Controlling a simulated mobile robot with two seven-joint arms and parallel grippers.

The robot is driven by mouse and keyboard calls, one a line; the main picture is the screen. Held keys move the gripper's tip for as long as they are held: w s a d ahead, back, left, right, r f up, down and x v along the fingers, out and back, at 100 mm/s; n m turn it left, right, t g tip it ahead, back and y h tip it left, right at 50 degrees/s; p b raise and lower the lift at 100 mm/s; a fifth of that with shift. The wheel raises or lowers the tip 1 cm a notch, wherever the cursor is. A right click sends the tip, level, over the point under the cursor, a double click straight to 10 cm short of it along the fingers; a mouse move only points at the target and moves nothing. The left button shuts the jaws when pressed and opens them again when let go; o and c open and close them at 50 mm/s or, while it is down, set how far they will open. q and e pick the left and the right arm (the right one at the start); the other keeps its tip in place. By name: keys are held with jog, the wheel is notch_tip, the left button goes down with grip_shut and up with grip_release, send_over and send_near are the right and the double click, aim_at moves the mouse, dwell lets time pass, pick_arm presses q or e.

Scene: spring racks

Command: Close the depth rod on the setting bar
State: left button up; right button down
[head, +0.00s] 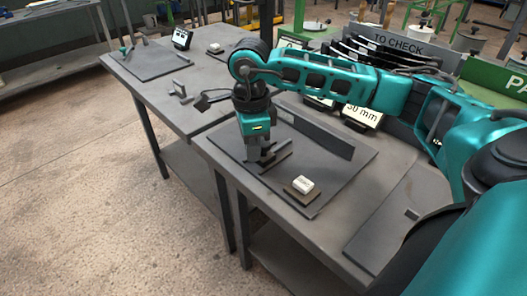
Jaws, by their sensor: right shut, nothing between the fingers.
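My right gripper (262,160) reaches down from the teal arm to the grey plate on the near table. Its fingers are shut. A dark, flat, angled piece (280,161) lies on the plate right at the fingertips. It may be the gauge with the depth rod, but the gripper hides part of it and I cannot make out the rod or its position. A long dark bar (318,131) stands on edge on the plate (329,184) behind the gripper. It may be the setting bar. My left gripper is not in view.
A small white block (303,184) on a brown pad sits on the plate's near side. Behind stand a 30 mm sign (362,115) and a TO CHECK rack (399,47). The far-left table has another plate (150,62) and a small display (181,38).

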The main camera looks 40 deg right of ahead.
jog(key=shift+w+d+b, duration=0.15)
jog(key=shift+d+b, duration=0.15)
jog(key=shift+d, duration=1.1)
jog(key=shift+w+d+b, duration=0.1)
jog(key=shift+d+b, duration=0.2)
jog(key=shift+d, duration=1.25)
jog(key=shift+r, duration=0.15)
jog(key=shift+r+p, duration=1.45)
jog(key=shift+r, duration=0.35)
jog(key=r+p, duration=0.2)
jog(key=r, duration=0.1)
jog(key=shift+a, duration=0.3)
jog(key=shift+s, duration=0.15)
